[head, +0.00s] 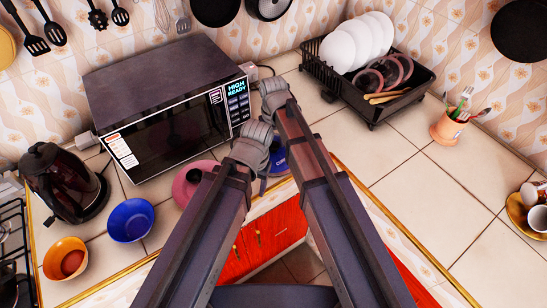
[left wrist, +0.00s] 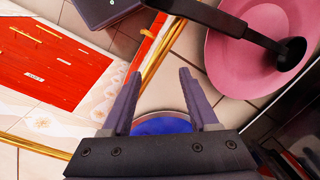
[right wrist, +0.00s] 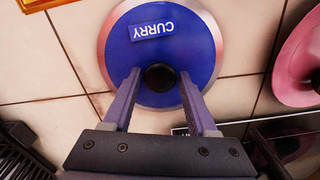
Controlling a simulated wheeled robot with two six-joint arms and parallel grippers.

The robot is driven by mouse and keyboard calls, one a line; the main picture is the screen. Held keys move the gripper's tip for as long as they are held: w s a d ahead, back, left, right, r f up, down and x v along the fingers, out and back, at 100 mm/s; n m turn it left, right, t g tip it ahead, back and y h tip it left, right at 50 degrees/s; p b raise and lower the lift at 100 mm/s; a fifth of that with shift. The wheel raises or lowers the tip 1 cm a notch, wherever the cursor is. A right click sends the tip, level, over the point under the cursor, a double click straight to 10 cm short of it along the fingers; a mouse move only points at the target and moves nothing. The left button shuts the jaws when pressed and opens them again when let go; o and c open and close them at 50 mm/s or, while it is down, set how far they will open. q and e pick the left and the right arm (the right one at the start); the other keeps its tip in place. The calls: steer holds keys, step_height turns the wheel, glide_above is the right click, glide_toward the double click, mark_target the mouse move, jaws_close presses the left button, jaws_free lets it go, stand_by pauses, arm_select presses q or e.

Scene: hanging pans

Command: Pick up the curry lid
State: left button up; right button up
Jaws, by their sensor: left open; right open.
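The curry lid is a blue disc with a grey rim, a "CURRY" label and a black knob, clearest in the right wrist view (right wrist: 190,62). It lies on the tiled counter. In the head view it is largely hidden behind my arms (head: 279,158). My right gripper (right wrist: 161,74) is open, its fingers appearing on either side of the knob; contact cannot be told. It is the upper one in the head view (head: 274,92). My left gripper (left wrist: 160,74) is open and empty, with part of the blue lid showing between its finger bases (left wrist: 163,126). It is lower in the head view (head: 250,148).
A pink lid (head: 187,187) lies left of the blue one. A microwave (head: 165,100) stands behind, with a kettle (head: 66,183), a blue bowl (head: 130,220) and an orange bowl (head: 66,258) to the left. A dish rack (head: 385,105) is behind right. The right counter is mostly clear.

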steer(key=shift+c, duration=0.2)
jaws_close()
stand_by(0.3)
